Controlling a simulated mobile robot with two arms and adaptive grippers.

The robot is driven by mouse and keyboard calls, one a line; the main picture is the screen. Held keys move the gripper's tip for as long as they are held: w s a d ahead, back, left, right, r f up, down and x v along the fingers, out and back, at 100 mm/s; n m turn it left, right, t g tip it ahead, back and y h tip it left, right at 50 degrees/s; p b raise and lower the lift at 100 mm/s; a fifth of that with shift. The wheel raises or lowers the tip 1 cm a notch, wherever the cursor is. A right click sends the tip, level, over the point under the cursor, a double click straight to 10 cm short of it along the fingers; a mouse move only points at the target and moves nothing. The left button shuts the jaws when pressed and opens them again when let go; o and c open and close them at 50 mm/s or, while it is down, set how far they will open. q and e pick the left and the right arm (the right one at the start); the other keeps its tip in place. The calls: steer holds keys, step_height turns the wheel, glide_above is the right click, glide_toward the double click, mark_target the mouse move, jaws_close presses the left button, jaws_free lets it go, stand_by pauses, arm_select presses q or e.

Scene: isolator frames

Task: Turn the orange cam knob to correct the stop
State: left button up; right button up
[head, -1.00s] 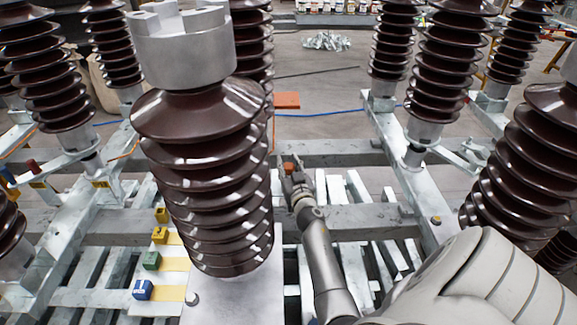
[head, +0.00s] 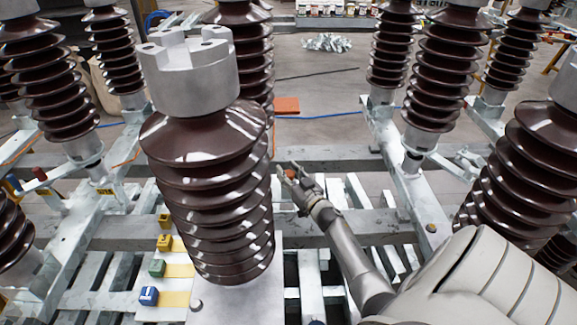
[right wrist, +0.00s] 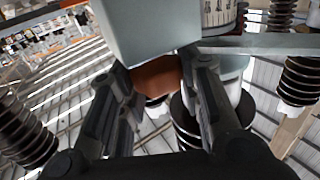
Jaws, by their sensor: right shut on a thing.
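The orange cam knob (head: 291,174) shows as a small spot beside the large brown insulator in the head view. In the right wrist view the knob (right wrist: 155,77) lies between the two dark fingers, below a pale grey block (right wrist: 145,28). My right gripper (head: 288,176) is shut on the knob, and its fingers (right wrist: 160,80) cover the knob's sides in the wrist view. The stop cannot be made out. My left gripper is not in view.
The large brown ribbed insulator (head: 215,190) with a metal cap stands close to the left of my right gripper. Other insulators (head: 448,70) stand around on the steel frame (head: 330,232). Coloured blocks (head: 149,296) line the lower left. A pale dial with markings (right wrist: 218,12) shows in the wrist view.

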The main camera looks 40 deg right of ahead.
steer(key=o, duration=1.1)
steer(key=shift+c, duration=0.2)
steer(key=s+a, duration=0.2)
steer(key=s, duration=0.9)
steer(key=shift+s+a, duration=0.2)
steer(key=shift+s, duration=0.2)
steer(key=shift+f, duration=0.1)
